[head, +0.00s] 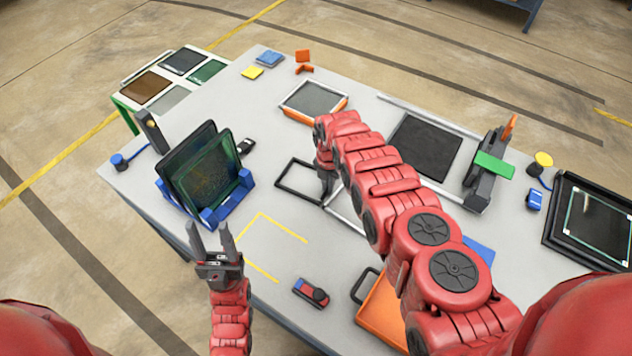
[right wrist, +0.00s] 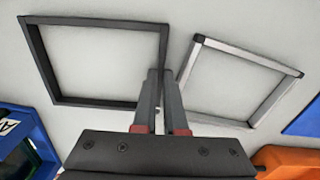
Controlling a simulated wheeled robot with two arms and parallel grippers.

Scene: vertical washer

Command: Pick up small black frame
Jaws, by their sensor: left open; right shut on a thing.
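The small black frame (head: 298,196) is a thin, empty rectangle near the middle of the table. In the right wrist view the black frame (right wrist: 95,104) fills the upper left. My right gripper (head: 325,192) reaches down to its right side. In the right wrist view the right gripper's fingers (right wrist: 160,82) are close together, shut on the frame's right bar. The frame appears at or just above the table; I cannot tell which. My left gripper (head: 212,238) is open and empty, over the table's near left edge. My right arm hides part of the frame in the head view.
A silver frame (right wrist: 245,55) lies just right of the black frame. A blue rack (head: 240,190) with upright dark panels stands to the left. An orange-rimmed tray (head: 314,100) lies behind. A red-and-black tool (head: 310,293) and an orange case (head: 385,315) are in front.

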